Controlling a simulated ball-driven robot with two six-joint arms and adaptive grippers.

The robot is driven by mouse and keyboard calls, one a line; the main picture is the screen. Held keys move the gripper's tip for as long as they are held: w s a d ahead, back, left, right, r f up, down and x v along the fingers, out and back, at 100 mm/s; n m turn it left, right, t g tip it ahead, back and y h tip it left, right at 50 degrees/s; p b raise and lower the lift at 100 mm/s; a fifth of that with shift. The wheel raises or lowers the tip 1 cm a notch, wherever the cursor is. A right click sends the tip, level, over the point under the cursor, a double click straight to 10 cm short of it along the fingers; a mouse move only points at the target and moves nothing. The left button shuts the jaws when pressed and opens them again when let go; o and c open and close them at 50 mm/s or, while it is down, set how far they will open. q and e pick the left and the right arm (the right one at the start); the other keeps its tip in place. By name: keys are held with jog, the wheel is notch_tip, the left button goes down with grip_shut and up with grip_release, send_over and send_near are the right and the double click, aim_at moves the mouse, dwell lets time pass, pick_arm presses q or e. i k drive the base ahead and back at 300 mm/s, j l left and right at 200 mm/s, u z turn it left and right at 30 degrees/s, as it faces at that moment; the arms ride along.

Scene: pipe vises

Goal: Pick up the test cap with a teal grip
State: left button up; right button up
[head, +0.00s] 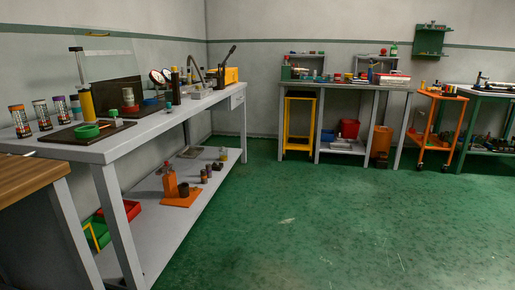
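A small piece with a teal top (168,106) stands near the front edge of the long grey workbench (150,128) on the left. It is too small to tell surely whether it is the test cap. Another small greenish upright piece (115,117) stands further left, by a dark board. Neither of my grippers is in view.
A green ring (87,131) lies on a dark mat on the left bench, near several striped cylinders (41,115). Gauges and a yellow cylinder (87,104) stand behind. A wooden table (28,177) is at near left. The green floor (330,220) is clear. An orange cart (438,130) stands far right.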

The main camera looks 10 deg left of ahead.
aim_at(169, 108)
jog(key=i+u, duration=0.25)
jog(key=i, duration=0.25)
jog(key=i+l+u, duration=0.2)
jog(key=i, duration=0.25)
jog(key=i+l+u, duration=0.25)
jog(key=i, duration=0.25)
jog(key=j, duration=0.1)
